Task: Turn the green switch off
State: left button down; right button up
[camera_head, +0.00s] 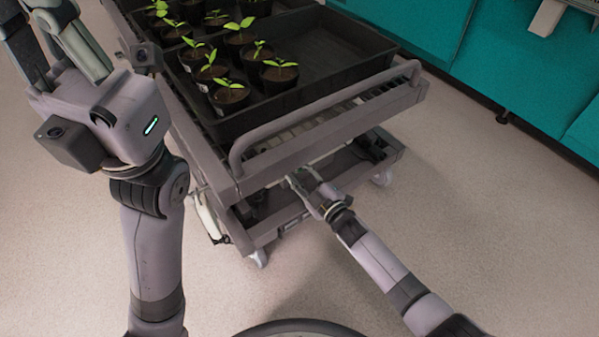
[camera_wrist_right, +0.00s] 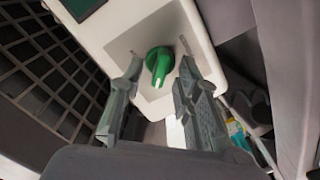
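The green switch (camera_wrist_right: 159,66) is a rotary knob on a light grey plate of a white box (camera_wrist_right: 128,27), seen in the right wrist view. My right gripper (camera_wrist_right: 157,75) is open, with one finger on each side of the knob. Gaps show between the knob and both fingers; whether either touches it I cannot tell. In the head view my right gripper (camera_head: 312,192) reaches under the cart's front edge, and the switch is hidden there. My left gripper is at the top left of the head view, raised beside the cart, with its fingers partly cut off by the frame.
A grey cart (camera_head: 330,148) with a front handle carries black trays (camera_head: 325,62) with several potted seedlings (camera_head: 280,73). Teal cabinets (camera_head: 520,60) stand at the right. The floor (camera_head: 480,200) to the right of the cart is clear. A dark grid (camera_wrist_right: 45,75) lies left of the box.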

jog(key=shift+s+d, duration=0.1)
jog(key=shift+s, duration=0.05)
jog(key=v, duration=1.1)
jog(key=shift+s+d, duration=0.15)
jog(key=shift+s, duration=0.15)
